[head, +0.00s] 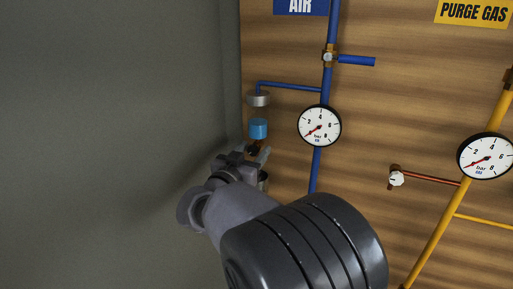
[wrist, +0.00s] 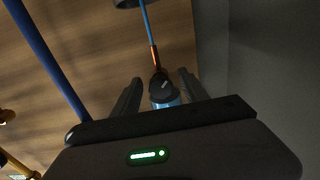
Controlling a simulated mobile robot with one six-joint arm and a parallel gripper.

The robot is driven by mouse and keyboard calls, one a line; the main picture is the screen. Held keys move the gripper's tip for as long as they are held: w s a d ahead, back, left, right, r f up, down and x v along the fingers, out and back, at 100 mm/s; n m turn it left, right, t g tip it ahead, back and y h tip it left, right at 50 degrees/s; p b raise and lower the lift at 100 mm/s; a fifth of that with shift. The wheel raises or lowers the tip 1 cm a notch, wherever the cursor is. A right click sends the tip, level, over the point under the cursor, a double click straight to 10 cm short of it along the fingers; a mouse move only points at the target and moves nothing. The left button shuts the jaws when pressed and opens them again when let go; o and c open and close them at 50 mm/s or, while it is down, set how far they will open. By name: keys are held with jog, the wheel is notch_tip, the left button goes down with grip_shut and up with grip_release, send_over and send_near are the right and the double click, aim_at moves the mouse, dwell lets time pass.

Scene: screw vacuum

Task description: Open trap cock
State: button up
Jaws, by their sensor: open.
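In the head view a light-blue trap bowl (head: 258,128) hangs at the left of the wooden panel, with a small copper-brown and dark fitting (head: 254,148) just below it. My gripper (head: 254,154) is at this fitting and partly hides it. In the wrist view the two dark fingers of my gripper (wrist: 160,76) are apart, one on each side of a small black piece (wrist: 159,84), apparently the cock's handle. A gap shows on both sides of it. A copper stem (wrist: 153,59) and a light-blue part (wrist: 165,99) adjoin the black piece. The handle's exact angle is unclear.
A grey wall (head: 120,120) stands close on the left. A blue pipe (head: 316,165) with a gauge (head: 319,126) runs right of my gripper. Farther right are a white-knobbed copper branch (head: 396,178) and a yellow pipe (head: 437,220).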

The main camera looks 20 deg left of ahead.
jog(key=shift+w, duration=0.1)
grip_shut()
jog(key=shift+f, duration=0.1)
jog(key=shift+b, duration=0.4)
jog(key=b, duration=0.3)
jog(key=shift+f+n, duration=0.3)
jog(key=shift+n, duration=0.1)
jog(key=n+b, duration=0.1)
jog(key=b, duration=0.3)
jog(key=shift+f, duration=0.15)
jog(key=n+b, duration=0.1)
jog(key=b, duration=0.1)
jog(key=n+b, duration=0.2)
jog(key=b, duration=0.1)
jog(key=shift+r+n, duration=0.3)
jog(key=shift+r+n+b, duration=0.25)
jog(key=shift+n+b, duration=1.05)
jog(key=shift+n, duration=0.4)
